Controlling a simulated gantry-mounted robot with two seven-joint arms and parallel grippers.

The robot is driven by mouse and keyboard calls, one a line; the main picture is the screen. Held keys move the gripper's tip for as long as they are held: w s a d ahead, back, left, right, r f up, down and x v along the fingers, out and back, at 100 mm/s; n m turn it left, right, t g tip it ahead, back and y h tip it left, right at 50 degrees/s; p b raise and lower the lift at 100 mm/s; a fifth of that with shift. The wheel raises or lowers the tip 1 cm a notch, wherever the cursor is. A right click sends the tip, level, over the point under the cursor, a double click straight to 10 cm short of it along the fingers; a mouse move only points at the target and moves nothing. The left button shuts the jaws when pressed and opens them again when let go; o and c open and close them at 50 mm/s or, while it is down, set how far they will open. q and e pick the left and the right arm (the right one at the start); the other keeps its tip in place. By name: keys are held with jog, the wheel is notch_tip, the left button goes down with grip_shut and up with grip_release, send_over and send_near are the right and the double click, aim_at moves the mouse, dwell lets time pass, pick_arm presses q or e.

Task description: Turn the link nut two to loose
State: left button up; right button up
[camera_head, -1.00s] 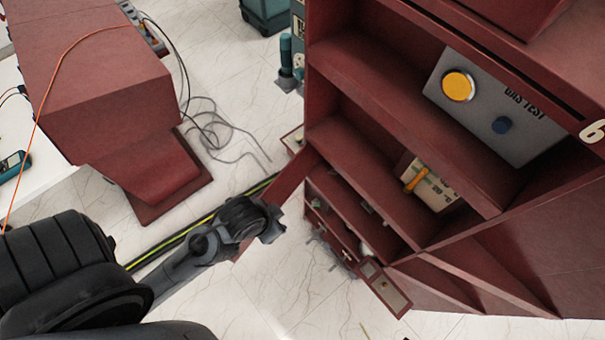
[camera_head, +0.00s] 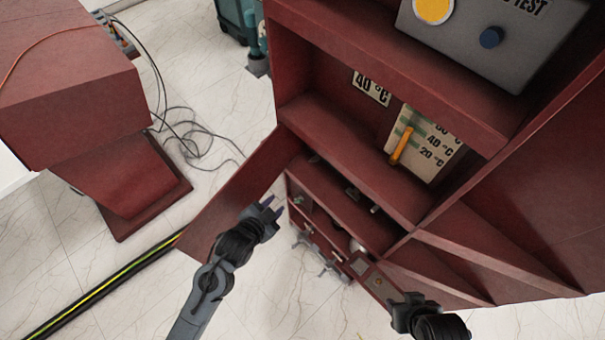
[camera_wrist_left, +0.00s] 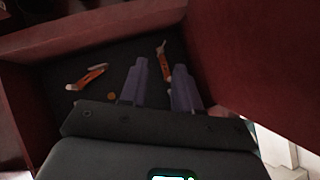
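My left gripper (camera_head: 270,209) is in front of the red cabinet's open door, near its lower shelves. Small metal fittings (camera_head: 352,192) show in the lower shelf. I cannot tell which part is link nut two.
The red cabinet (camera_head: 480,215) fills the right side, with its door (camera_head: 235,200) swung out to the left. An orange lever (camera_head: 402,147) stands by a temperature scale. A red pedestal (camera_head: 125,190) and loose cables (camera_head: 200,145) are at the left. Pale floor lies between.

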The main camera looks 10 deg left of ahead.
aim_at(315, 159)
pick_arm(q)
jog(key=w+d+f+m+t+h+b, duration=0.1)
jog(key=w+d+f+b, duration=0.1)
jog(key=w+b, duration=0.2)
jog(key=w+d+f+m+t+b, duration=0.1)
jog(key=w+d+f+b, duration=0.2)
jog(key=w, duration=0.6)
jog(key=w+d+f+m+h+b, duration=0.1)
jog(key=w+d+f+m+b, duration=0.1)
jog(key=w+b, duration=0.3)
jog(key=shift+w+d+f+t+h, duration=0.2)
jog(key=shift+w+d+f, duration=0.2)
jog(key=shift+w, duration=0.25)
jog(key=shift+w+d+f+t+h, duration=0.1)
jog(key=shift+w+d+f+t, duration=0.2)
jog(key=shift+w, duration=0.35)
